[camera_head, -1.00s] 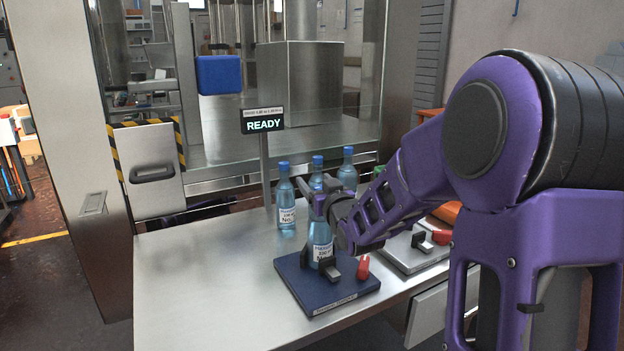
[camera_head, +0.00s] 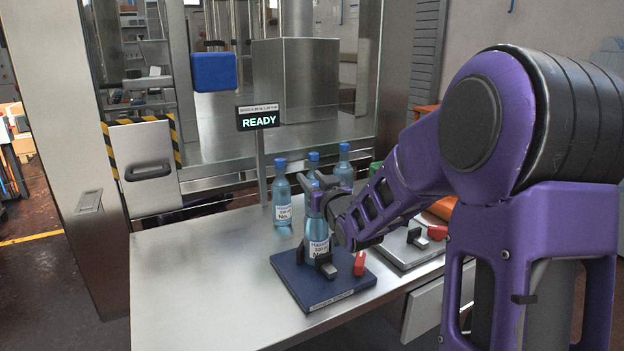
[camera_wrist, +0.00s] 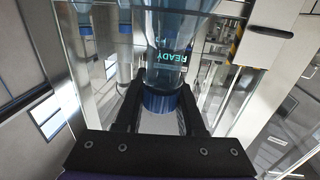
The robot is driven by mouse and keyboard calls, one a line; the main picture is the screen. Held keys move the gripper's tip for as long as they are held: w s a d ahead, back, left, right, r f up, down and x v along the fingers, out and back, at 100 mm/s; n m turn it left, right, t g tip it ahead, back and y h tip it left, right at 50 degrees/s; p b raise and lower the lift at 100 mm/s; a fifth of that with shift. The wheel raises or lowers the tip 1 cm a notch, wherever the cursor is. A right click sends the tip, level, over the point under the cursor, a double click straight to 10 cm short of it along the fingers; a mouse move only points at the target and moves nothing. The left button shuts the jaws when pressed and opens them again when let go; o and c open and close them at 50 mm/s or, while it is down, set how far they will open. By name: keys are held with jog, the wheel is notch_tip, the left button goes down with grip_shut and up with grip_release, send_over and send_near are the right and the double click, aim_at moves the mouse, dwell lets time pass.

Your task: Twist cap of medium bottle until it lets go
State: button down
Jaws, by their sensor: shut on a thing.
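A blue translucent bottle (camera_head: 317,239) with a white label stands upright in a holder on a navy base plate (camera_head: 300,287). A dark clamp block and a red handle (camera_head: 359,263) sit beside it on the plate. My gripper (camera_head: 316,190) is at the bottle's top, reaching in from the right. In the wrist view, my gripper (camera_wrist: 160,108) is shut on the blue cap (camera_wrist: 162,101), one dark finger on each side. The bottle body (camera_wrist: 168,45) extends away above the cap in that view. The fingers partly hide the cap in the head view.
Similar blue-capped bottles stand behind, including one at left (camera_head: 282,196) and one at right (camera_head: 343,167). A READY sign (camera_head: 258,120) stands on a post. A second, grey fixture (camera_head: 410,248) is to the right. The steel table (camera_head: 190,270) is clear at left.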

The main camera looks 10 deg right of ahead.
jog(key=shift+r+y, duration=0.1)
jog(key=shift+y, duration=0.2)
jog(key=n+g+y+p, duration=0.2)
jog(key=n+y+p, duration=0.1)
jog(key=a+n+g+y+p, duration=0.1)
jog(key=n+g+y+p, duration=0.1)
jog(key=y+p, duration=0.1)
jog(key=s+a+n+g+y+p, duration=0.1)
jog(key=n+g+y+p, duration=0.1)
jog(key=n+g+y, duration=0.1)
jog(key=shift+n+y+p, duration=0.3)
jog(key=shift+y+p, duration=0.1)
jog(key=shift+y, duration=0.4)
jog(key=c, duration=0.5)
grip_release()
jog(key=shift+s+d, duration=0.1)
jog(key=v, duration=1.7)
jog(key=shift+d, duration=0.15)
